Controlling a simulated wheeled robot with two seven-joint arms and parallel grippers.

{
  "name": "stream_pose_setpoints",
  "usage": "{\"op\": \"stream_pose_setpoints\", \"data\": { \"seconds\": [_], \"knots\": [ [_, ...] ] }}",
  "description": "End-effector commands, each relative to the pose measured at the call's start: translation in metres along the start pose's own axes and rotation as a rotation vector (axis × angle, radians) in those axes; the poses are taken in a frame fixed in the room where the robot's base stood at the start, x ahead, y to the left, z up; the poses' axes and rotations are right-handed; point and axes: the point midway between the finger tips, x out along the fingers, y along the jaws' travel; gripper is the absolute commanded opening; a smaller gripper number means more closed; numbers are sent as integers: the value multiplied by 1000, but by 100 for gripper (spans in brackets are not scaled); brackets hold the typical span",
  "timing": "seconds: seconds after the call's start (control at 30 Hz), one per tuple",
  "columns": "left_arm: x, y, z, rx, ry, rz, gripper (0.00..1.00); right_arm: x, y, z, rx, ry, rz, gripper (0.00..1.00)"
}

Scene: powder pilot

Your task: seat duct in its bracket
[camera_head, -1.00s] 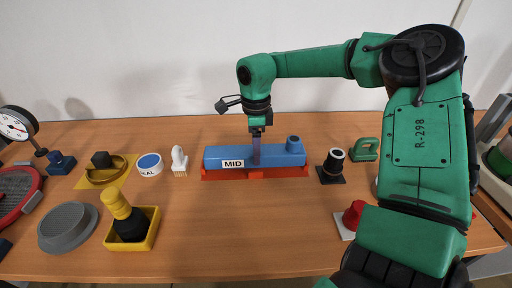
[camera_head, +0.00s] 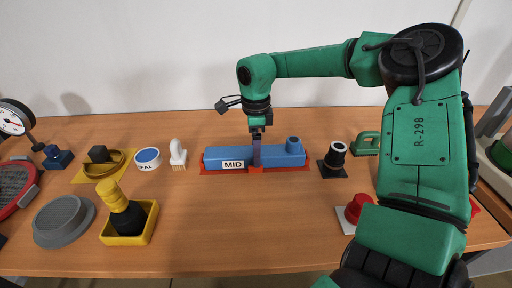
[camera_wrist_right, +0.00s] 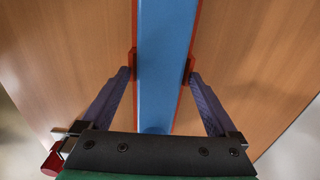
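The blue duct (camera_head: 210,156), with a white MID label and a short round stub at its right end, lies level along the red bracket (camera_head: 285,170), low in it. My right gripper (camera_head: 256,165) comes down over its middle, one purple finger across its front side. In the right wrist view the duct (camera_wrist_right: 163,60) runs between the two fingers of the right gripper (camera_wrist_right: 159,75), which lie along its sides beside red lugs of the bracket (camera_wrist_right: 189,66). The duct's underside and its contact with the bracket are hidden. My left gripper is not in view.
A white brush (camera_head: 178,152) and a labelled round tin (camera_head: 148,158) stand left of the bracket. A black-based cylinder (camera_head: 334,158) and a green handle (camera_head: 366,144) stand right. A yellow tray (camera_head: 108,237) is front left. The table in front of the bracket is clear.

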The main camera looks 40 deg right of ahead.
Motion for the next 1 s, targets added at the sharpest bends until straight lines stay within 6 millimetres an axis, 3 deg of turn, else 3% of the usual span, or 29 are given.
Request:
{"op": "stream_pose_setpoints", "data": {
  "seconds": [0.23,0.33,0.47,0.73,0.83,1.0],
  "knots": [
    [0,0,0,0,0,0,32,-1,0,0,0,2,1,100],
    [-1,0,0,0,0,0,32,-11,0,0,1,0,-1,100],
    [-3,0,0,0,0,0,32,-41,-1,0,0,0,-5,100],
    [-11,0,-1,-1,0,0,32,-120,0,0,1,1,-3,100],
    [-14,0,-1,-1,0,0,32,-138,0,0,1,0,-2,100],
    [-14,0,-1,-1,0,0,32,-146,0,0,0,1,0,100]
  ]
}}
